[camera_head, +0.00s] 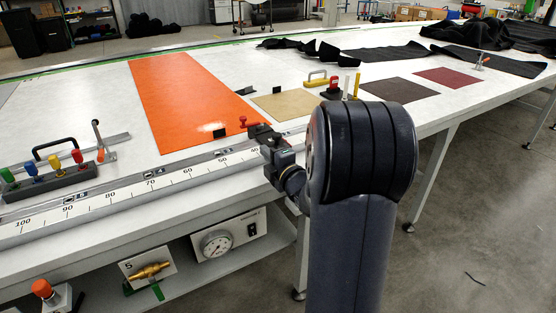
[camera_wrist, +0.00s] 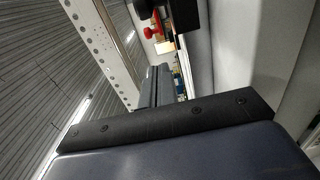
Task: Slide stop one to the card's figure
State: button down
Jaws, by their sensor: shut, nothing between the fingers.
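A white scale (camera_head: 107,204) with figures such as 100, 90 and 80 runs along the table's front edge, beside a metal rail. A red knob (camera_head: 243,121) stands near the rail; I cannot tell whether it belongs to stop one. A red knob also shows in the wrist view (camera_wrist: 152,32), beside a black block. My gripper (camera_head: 257,131) is shut and empty, over the front edge close to the red knob. Its dark fingers show in the wrist view (camera_wrist: 160,85). No figure on a card is readable; my arm hides the scale's right part.
An orange sheet (camera_head: 190,95) lies on the table, with a tan square (camera_head: 289,104) beside it. A block of coloured knobs (camera_head: 48,184) and an upright lever (camera_head: 98,138) stand at left. A gauge panel (camera_head: 228,240) is under the table's front. Floor at right is mostly clear.

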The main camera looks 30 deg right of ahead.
aim_at(275, 144)
jog(key=shift+w+a, duration=0.1)
jog(key=shift+w, duration=0.95)
jog(key=d, duration=0.1)
jog(key=d+p, duration=0.1)
jog(key=shift+w+d, duration=0.55)
jog(key=shift+d, duration=0.45)
jog(key=shift+d, duration=0.1)
jog(key=d, duration=0.4)
jog(key=shift+w+d+b, duration=0.1)
jog(key=shift+d+b, duration=0.2)
jog(key=shift+b, duration=0.05)
jog(key=shift+a, duration=0.1)
